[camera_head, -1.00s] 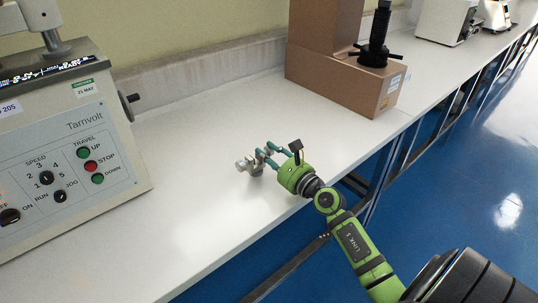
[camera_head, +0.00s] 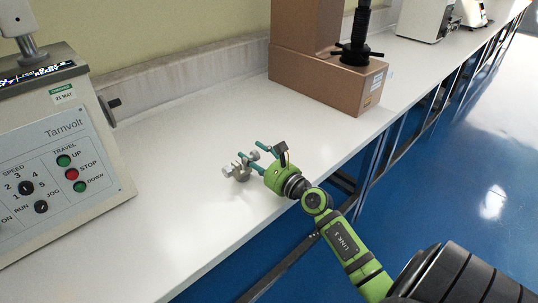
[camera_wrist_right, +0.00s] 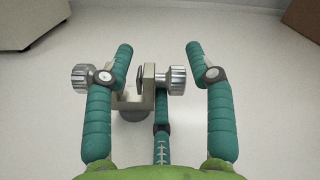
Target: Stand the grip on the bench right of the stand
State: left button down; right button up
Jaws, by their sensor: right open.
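The grip (camera_head: 237,170), a small grey metal clamp with round knobs, stands upright on the white bench. It also shows in the right wrist view (camera_wrist_right: 148,88), with a knurled knob on each side and a round foot below. My right gripper (camera_head: 252,154) is open, with its teal fingers reaching to the grip from the right. In the right wrist view my open right gripper (camera_wrist_right: 158,58) has the grip's body between its spread fingers. The left finger overlaps the left knob; contact is unclear. A brown stand-like machine (camera_head: 310,90) with a black column stands farther back. My left gripper is out of view.
The white bench (camera_head: 190,225) is clear around the grip and along its front edge. A grey Tarnvolt tester (camera_head: 60,150) stands at the left. Pale machines (camera_head: 425,18) stand at the far end. Blue floor lies beyond the edge.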

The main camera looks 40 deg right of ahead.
jog(key=shift+s+r, duration=0.3)
jog(key=s, duration=0.3)
jog(key=s+b, duration=0.1)
jog(key=s, duration=0.1)
jog(key=s+b, duration=0.1)
jog(key=s, duration=0.2)
jog(key=shift+s+d+f, duration=0.2)
jog(key=shift+s+d, duration=0.15)
jog(key=s, duration=0.2)
jog(key=shift+s+d+r+b, duration=0.1)
jog(key=shift+s+d+b, duration=0.05)
jog(key=shift+s+b, duration=0.2)
jog(key=o, duration=0.9)
jog(key=shift+s, duration=0.5)
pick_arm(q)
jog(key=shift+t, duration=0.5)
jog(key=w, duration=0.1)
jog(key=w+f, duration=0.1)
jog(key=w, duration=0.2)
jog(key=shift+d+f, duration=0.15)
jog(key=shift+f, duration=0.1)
pick_arm(e)
jog(key=s, duration=0.7)
jog(key=s+d, duration=0.1)
jog(key=s, duration=0.3)
